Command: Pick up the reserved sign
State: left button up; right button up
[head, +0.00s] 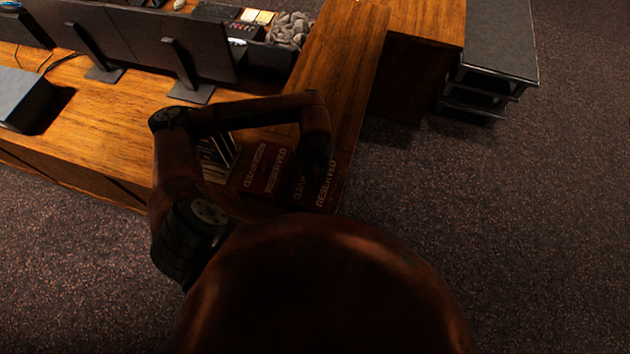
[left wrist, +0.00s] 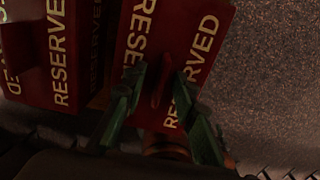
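A dark red reserved sign (head: 327,187) with gold "RESERVED" lettering stands at the desk's near right corner. In the left wrist view the sign (left wrist: 205,40) fills the upper middle. My left gripper (left wrist: 160,76) is open, its two green fingers on either side of a narrow red ridge on the sign's top. Gaps show beside the ridge, so I see no firm grip. In the head view my left arm comes down over the sign and partly hides it. A second reserved sign (head: 268,168) stands just to the left; it also shows in the left wrist view (left wrist: 62,60). My right gripper is out of view.
The wooden desk (head: 110,130) carries monitors (head: 165,45), a box of grey stones (head: 290,30) and a dark laptop-like box (head: 25,100). Dark carpet (head: 480,220) lies open to the right. A black shelf unit (head: 495,45) stands at the upper right.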

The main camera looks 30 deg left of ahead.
pick_arm(q)
jog(key=shift+c, duration=0.2)
grip_shut()
dwell(0.5)
